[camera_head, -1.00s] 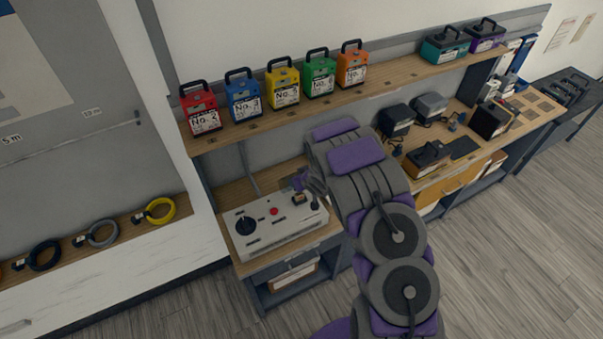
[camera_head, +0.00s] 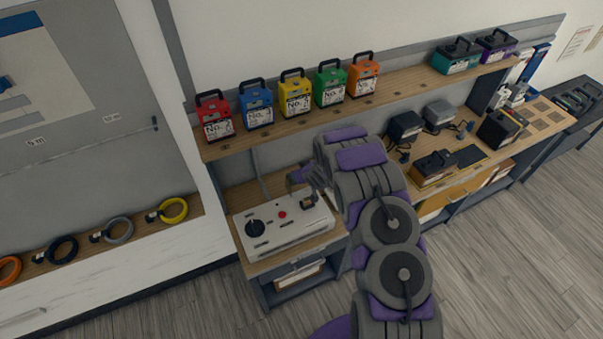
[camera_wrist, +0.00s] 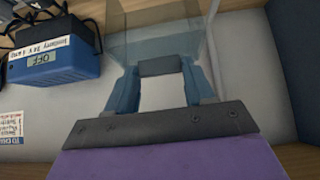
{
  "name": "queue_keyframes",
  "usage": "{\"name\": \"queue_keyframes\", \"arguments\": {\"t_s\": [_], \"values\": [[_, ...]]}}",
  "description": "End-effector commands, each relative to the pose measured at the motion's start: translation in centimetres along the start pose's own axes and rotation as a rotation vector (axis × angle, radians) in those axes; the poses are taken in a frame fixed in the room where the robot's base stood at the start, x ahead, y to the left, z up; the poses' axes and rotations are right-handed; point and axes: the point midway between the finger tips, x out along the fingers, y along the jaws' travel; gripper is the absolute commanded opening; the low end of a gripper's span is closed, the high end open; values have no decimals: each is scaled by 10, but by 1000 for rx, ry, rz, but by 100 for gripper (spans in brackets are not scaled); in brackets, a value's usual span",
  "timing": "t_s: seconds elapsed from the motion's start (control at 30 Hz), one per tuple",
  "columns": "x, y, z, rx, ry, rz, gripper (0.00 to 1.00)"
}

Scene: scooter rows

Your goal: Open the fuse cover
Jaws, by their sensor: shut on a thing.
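The white control box (camera_head: 262,240) stands on the lower bench, with a black knob (camera_head: 255,228) at its left and a red button (camera_head: 282,214) near its middle. A small dark and tan part (camera_head: 308,201) sits at its right end. My gripper (camera_head: 303,177) is just above and behind that part. In the wrist view my gripper (camera_wrist: 160,72) is shut on a small dark tab at the edge of a clear, see-through cover (camera_wrist: 160,30), which extends away from the fingers. The cover is too small to make out in the head view. My arm hides the area right of the box.
A shelf (camera_head: 400,88) with coloured numbered boxes runs above the bench. Black devices (camera_head: 433,168) stand on the bench to the right. A blue unit reading OFF (camera_wrist: 60,60) is at the wrist view's left. The floor in front is open.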

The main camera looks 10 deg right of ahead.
Motion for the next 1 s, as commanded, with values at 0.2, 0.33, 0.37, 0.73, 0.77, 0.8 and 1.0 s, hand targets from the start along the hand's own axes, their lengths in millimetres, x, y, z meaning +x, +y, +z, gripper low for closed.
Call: {"name": "queue_keyframes", "arguments": {"t_s": [0.2, 0.33, 0.37, 0.73, 0.77, 0.8, 1.0], "values": [[-2, 1, -9, -1, 18, 1, 55], [-1, 1, -7, 0, 12, 1, 67], [-1, 1, -6, -1, 12, 0, 70], [0, 1, -3, 0, 4, 0, 79], [-1, 1, -3, 0, 4, 0, 79], [-2, 1, -3, 0, 4, 0, 79], [-20, 1, -2, -1, 0, 1, 79]]}}
